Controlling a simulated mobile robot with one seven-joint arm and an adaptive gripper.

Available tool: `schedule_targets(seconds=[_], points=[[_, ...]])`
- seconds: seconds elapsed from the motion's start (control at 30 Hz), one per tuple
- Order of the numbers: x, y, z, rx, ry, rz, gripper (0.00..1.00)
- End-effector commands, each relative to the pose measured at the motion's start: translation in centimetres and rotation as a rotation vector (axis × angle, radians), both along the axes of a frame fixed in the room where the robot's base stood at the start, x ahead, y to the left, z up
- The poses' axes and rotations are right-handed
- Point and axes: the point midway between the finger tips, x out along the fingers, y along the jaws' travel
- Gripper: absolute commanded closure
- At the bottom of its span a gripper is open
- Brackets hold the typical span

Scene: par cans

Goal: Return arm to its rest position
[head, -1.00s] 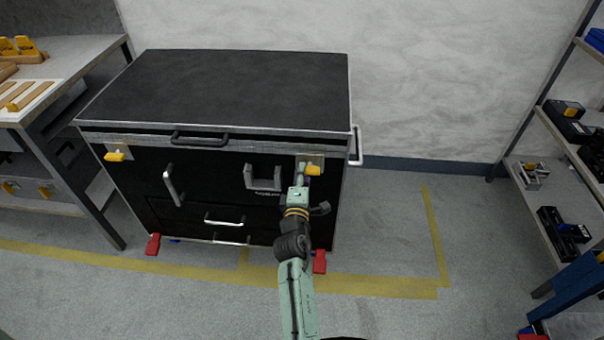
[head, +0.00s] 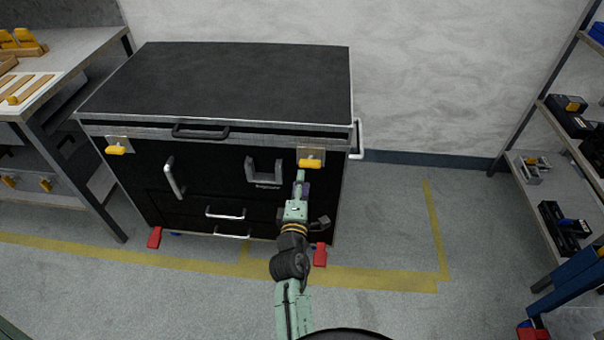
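My arm (head: 291,262) is pale green with dark joints and reaches forward from the bottom of the head view. My gripper (head: 304,188) is at its far end, in front of the black cabinet (head: 225,85), just below the right yellow latch (head: 311,162). It looks apart from the latch. The fingers are small and partly hidden by the wrist, so I cannot tell whether they are open or shut. The left yellow latch (head: 116,149) sits at the cabinet's upper left front. A narrow dark gap shows under the lid at the front.
A workbench (head: 90,52) with wooden pieces stands at the left. A shelf rack (head: 540,185) with tools stands at the right. Red caster pedals (head: 154,237) stick out at the cabinet's foot. The floor (head: 385,225) right of the cabinet is clear.

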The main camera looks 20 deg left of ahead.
Motion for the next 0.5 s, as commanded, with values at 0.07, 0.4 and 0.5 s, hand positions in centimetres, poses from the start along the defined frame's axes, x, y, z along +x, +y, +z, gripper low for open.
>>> schedule_targets(seconds=[0.07, 0.4, 0.5], points=[[-0.65, -0.22, 0.0, 0.001, 0.0, 0.0, 0.67], [-0.94, -0.3, 0.05, 0.0, -0.001, -0.001, 0.67], [-0.93, -0.3, 0.05, 0.0, 0.0, -0.001, 0.67]])
